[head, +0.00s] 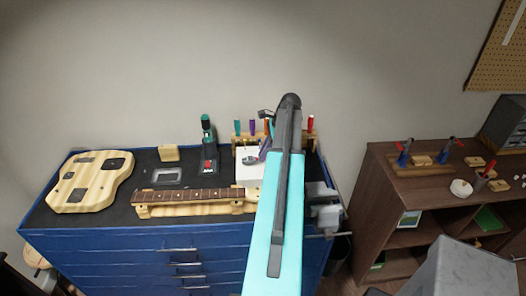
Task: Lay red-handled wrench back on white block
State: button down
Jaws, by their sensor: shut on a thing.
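The white block (246,174) stands at the right part of the blue cabinet's top, just left of my arm. A small grey shape shows on or just over the block, too small to name. My gripper (264,149) is mostly hidden behind my own arm, close above the block's right side. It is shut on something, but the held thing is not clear. I cannot make out the red-handled wrench, and I cannot tell whether it touches the block.
The guitar body (93,181) lies at the left of the cabinet top (118,217). The guitar neck (195,196) lies in front of the block. A tool rack with coloured handles (310,124) stands behind. A brown shelf (377,157) is at right.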

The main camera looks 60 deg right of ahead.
jog(key=shift+f, duration=0.75)
jog(key=c, duration=1.7)
grip_release()
jog(key=shift+o, duration=0.2)
jog(key=shift+r, duration=0.1)
jog(key=b+v, duration=0.5)
jog(key=v, duration=0.8)
jog(key=shift+d+r, duration=0.15)
jog(key=shift+r, duration=0.1)
jog(key=shift+s, duration=0.1)
